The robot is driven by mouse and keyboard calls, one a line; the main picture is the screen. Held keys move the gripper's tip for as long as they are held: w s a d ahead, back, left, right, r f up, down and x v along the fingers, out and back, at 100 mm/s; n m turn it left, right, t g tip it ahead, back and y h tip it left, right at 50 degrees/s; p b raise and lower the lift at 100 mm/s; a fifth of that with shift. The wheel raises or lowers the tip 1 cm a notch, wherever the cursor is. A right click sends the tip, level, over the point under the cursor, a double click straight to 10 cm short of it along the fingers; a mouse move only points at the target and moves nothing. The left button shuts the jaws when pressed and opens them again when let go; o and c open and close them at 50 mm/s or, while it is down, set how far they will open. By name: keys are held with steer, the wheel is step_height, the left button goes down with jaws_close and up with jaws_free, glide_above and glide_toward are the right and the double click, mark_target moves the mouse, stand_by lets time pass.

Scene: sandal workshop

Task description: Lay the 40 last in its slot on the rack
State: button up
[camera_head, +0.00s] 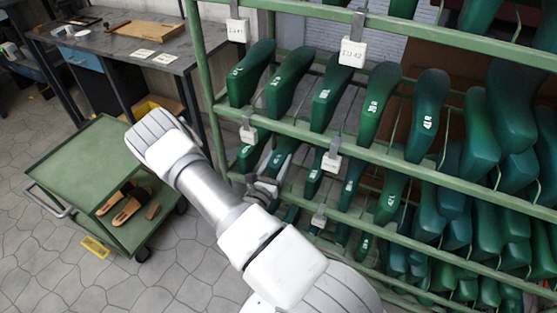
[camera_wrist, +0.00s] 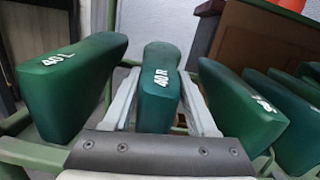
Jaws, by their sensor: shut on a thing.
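The 40 last is a green foot-shaped form marked "40 R" (camera_wrist: 160,82), in the middle of the wrist view. My gripper (camera_wrist: 160,104) is shut on it, one grey finger along each side. A green last marked "40 L" (camera_wrist: 72,82) is to its left, and another green last (camera_wrist: 242,105) is close to its right. The held last is in line between them; whether it rests on the rack is hidden. In the head view my gripper (camera_head: 266,186) reaches the green rack (camera_head: 207,75) at a lower tier, below the row of larger lasts.
The rack holds several green lasts on its tiers, with white size tags such as one (camera_head: 352,52) on the rails. A green cart (camera_head: 85,160) with sandals (camera_head: 125,203) stands to the left. A grey workbench (camera_head: 120,45) is behind it.

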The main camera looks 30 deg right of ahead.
steer(key=o, duration=1.4)
steer(key=shift+o, duration=0.2)
steer(key=shift+f, duration=0.15)
steer(key=p+v, duration=0.3)
steer(key=v, duration=1.4)
steer(key=shift+a, duration=0.2)
steer(key=shift+s+r, duration=0.1)
steer(key=shift+r, duration=0.1)
